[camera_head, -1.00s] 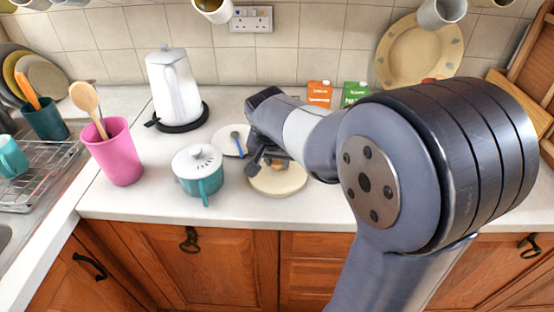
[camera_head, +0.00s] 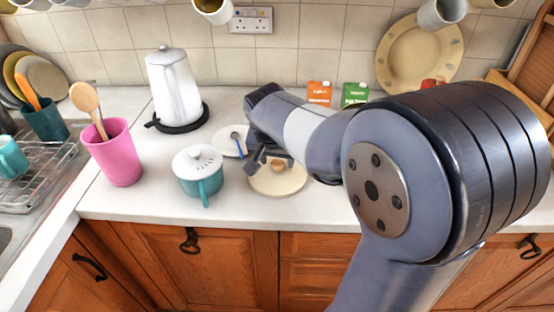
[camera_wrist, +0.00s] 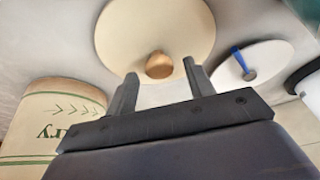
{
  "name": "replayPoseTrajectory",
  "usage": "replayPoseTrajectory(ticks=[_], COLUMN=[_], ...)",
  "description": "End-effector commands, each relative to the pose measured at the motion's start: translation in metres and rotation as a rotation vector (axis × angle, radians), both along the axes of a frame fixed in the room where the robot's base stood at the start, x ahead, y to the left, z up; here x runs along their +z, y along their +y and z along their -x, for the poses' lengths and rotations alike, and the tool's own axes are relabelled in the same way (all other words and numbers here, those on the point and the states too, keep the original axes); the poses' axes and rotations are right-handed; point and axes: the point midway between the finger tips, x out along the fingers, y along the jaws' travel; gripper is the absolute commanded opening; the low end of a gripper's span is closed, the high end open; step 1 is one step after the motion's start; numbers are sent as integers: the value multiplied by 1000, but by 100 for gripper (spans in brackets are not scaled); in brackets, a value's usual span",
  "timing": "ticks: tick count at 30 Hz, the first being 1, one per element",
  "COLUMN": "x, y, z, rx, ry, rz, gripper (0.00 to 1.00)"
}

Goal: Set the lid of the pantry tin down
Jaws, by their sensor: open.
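The lid, a round cream disc with a wooden knob, lies on the white counter in the head view (camera_head: 280,186). It also shows at the top of the wrist view (camera_wrist: 190,25), with the knob (camera_wrist: 159,66) close to the fingertips. My gripper (camera_wrist: 159,73) is open, its two fingers apart on either side of the knob in the picture. In the head view my gripper (camera_head: 270,163) is low over the lid. The pantry tin (camera_wrist: 50,125), cream with green print, is at the left of the wrist view; my arm seems to hide it in the head view.
A teal pot with a white lid (camera_head: 198,172) stands just left of the cream lid. A white plate (camera_head: 226,143) with a blue-handled utensil lies behind. A white kettle (camera_head: 172,88) and pink utensil cup (camera_head: 117,155) stand further left. The counter's front edge is near.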

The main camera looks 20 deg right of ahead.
Motion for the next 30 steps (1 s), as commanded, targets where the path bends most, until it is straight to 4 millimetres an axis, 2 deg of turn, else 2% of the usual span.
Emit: replayPoseTrajectory(ticks=[9,15,21,30], x=[66,93,102,102], y=[12,18,19,19], z=[23,33,37,37], rx=[2,2,1,0], ry=[-7,-4,-3,-1], rz=[-1,-1,-1,0], gripper=[50,50,50,50])
